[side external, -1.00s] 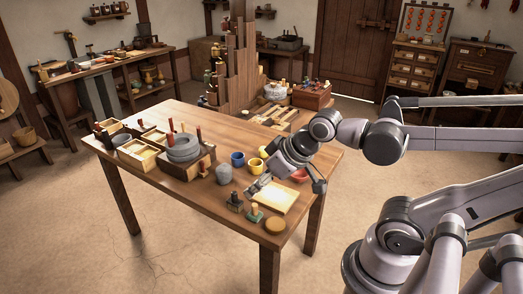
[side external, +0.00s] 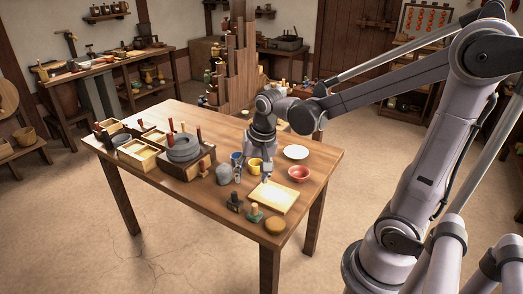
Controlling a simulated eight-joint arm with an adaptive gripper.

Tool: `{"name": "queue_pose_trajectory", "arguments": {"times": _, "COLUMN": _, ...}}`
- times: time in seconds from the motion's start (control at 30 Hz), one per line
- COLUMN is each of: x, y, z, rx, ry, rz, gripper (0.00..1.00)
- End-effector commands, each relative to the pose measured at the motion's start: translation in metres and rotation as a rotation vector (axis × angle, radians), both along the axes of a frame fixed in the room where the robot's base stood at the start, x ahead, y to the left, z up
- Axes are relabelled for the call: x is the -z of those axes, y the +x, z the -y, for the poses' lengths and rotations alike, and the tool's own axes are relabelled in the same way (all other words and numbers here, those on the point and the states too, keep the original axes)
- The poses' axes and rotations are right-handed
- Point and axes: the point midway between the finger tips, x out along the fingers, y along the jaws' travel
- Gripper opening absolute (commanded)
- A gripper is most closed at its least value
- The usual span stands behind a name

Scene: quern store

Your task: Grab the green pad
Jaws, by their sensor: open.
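A small green block-like piece with a tan knob on top (side external: 254,216) stands near the front edge of the table. It is the only green thing I see that fits the pad. My gripper (side external: 266,179) points down just above the back edge of the pale yellow board, close to the yellow cup. It is open with nothing visible between the fingers, and it is behind the green piece and apart from it. The fingertips are small in this view.
A dark stamp-like piece (side external: 234,202) stands left of the green piece, and a round tan disc (side external: 275,225) lies right of it. The pale board (side external: 272,196), grey cup (side external: 224,174), yellow cup (side external: 254,166), red bowl (side external: 299,173) and white plate (side external: 296,152) are nearby.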

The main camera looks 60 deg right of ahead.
Motion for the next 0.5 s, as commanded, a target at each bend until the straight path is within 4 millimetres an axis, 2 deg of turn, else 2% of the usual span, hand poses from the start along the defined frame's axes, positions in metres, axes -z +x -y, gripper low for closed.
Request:
{"name": "queue_pose_trajectory", "arguments": {"times": 0.1, "x": 0.02, "y": 0.013, "z": 0.016, "rx": 0.166, "ry": 0.039, "rz": -0.068, "gripper": 0.57}}
{"name": "queue_pose_trajectory", "arguments": {"times": 0.3, "x": 0.053, "y": 0.024, "z": 0.037, "rx": 0.412, "ry": 0.084, "rz": -0.167, "gripper": 0.57}}
{"name": "queue_pose_trajectory", "arguments": {"times": 0.5, "x": 0.073, "y": 0.026, "z": 0.047, "rx": 0.54, "ry": 0.101, "rz": -0.219, "gripper": 0.57}}
